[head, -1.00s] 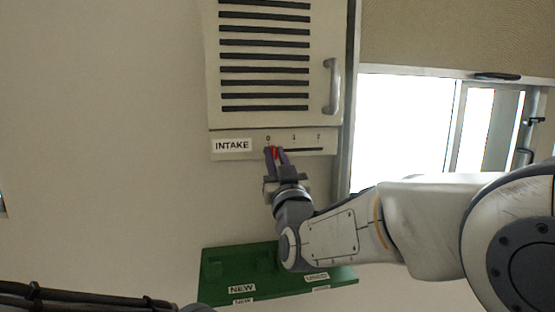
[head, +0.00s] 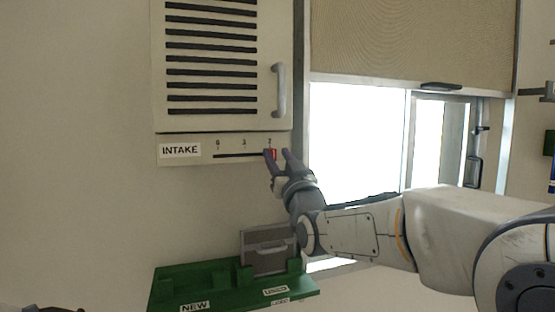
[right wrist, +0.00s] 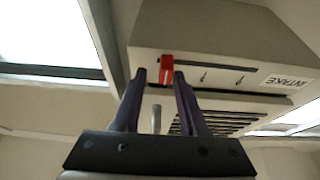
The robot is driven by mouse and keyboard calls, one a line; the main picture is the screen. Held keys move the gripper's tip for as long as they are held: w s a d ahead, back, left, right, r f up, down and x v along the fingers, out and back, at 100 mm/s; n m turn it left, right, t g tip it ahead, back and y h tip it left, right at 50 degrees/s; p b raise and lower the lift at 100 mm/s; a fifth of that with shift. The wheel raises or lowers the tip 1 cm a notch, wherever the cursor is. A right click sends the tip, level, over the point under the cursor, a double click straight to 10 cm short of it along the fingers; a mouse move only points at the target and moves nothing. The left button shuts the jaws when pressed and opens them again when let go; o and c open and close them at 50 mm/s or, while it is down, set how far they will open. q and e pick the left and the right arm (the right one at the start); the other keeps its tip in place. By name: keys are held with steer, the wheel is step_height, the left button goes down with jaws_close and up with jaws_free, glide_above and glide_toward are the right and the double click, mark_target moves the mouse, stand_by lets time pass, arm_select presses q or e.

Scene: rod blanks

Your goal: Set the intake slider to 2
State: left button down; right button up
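The intake panel (head: 200,149) has an INTAKE label and a dark horizontal slot with marks 0, 1 or similar, and 2. The red slider knob (head: 274,154) is at the slot's right end, under the 2 mark. My right gripper (head: 279,153) is at the knob with its fingers apart. In the right wrist view the red knob (right wrist: 167,68) sits between the tips of the open gripper (right wrist: 160,75), nearer one finger, with a gap to the other. Whether that nearer finger touches it I cannot tell.
A louvred cabinet door (head: 160,60) with a grey handle (head: 279,90) is above the panel. A bright window (head: 355,135) is at the right.

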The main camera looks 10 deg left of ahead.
steer(key=shift+a, duration=0.15)
steer(key=shift+s, duration=0.1)
steer(key=shift+s+d+f+b, duration=0.2)
steer(key=shift+s+f+b, duration=0.05)
steer(key=shift+b, duration=0.1)
steer(key=b+v, duration=0.5)
steer(key=v, duration=0.4)
steer(key=shift+s, duration=0.35)
steer(key=shift+d, duration=0.1)
